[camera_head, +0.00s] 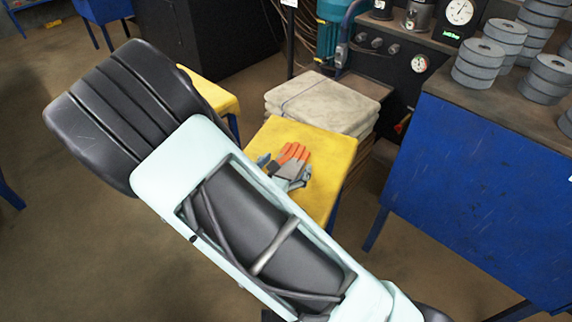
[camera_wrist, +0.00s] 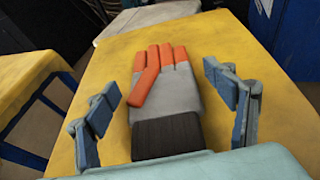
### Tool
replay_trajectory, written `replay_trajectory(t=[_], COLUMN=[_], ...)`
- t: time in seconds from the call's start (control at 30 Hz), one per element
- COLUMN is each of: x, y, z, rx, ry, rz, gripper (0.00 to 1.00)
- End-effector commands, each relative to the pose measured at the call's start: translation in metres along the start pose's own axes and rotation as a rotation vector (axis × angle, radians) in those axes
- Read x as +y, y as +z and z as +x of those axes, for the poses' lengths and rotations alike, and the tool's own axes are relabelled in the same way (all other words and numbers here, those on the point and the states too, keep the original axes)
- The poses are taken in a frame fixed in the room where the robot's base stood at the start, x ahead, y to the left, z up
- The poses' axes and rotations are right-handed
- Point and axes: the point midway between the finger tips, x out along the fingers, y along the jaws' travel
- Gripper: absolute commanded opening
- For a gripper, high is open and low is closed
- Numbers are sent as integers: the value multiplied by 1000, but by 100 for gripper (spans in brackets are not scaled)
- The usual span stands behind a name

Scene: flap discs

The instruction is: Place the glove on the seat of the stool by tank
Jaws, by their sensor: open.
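The glove (camera_wrist: 165,100) is grey with orange fingers and a dark cuff. It lies on a yellow seat (camera_wrist: 262,80) in the wrist view. In the head view the glove (camera_head: 292,160) shows on the yellow stool seat (camera_head: 335,150), partly hidden by my arm. My gripper (camera_wrist: 168,95) is open, with one blue-grey finger on each side of the glove. I cannot tell whether the fingers touch the seat. A second yellow seat (camera_wrist: 30,72) is at the left in the wrist view; it shows behind my arm in the head view (camera_head: 215,95). No tank can be made out for sure.
A stack of folded grey sacks (camera_head: 325,100) stands just behind the glove's seat. A blue bench (camera_head: 480,190) with stacked grey discs (camera_head: 480,62) is at the right. A dark cabinet (camera_head: 200,35) stands at the back. Bare floor (camera_head: 60,240) lies at the left.

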Motion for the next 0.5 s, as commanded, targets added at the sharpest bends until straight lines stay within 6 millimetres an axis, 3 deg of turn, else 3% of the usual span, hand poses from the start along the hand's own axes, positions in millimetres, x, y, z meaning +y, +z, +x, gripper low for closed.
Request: replay_trajectory(t=[0.5], x=[1], y=[3], z=[-99], rx=[1], ry=[3], rz=[0], gripper=[77])
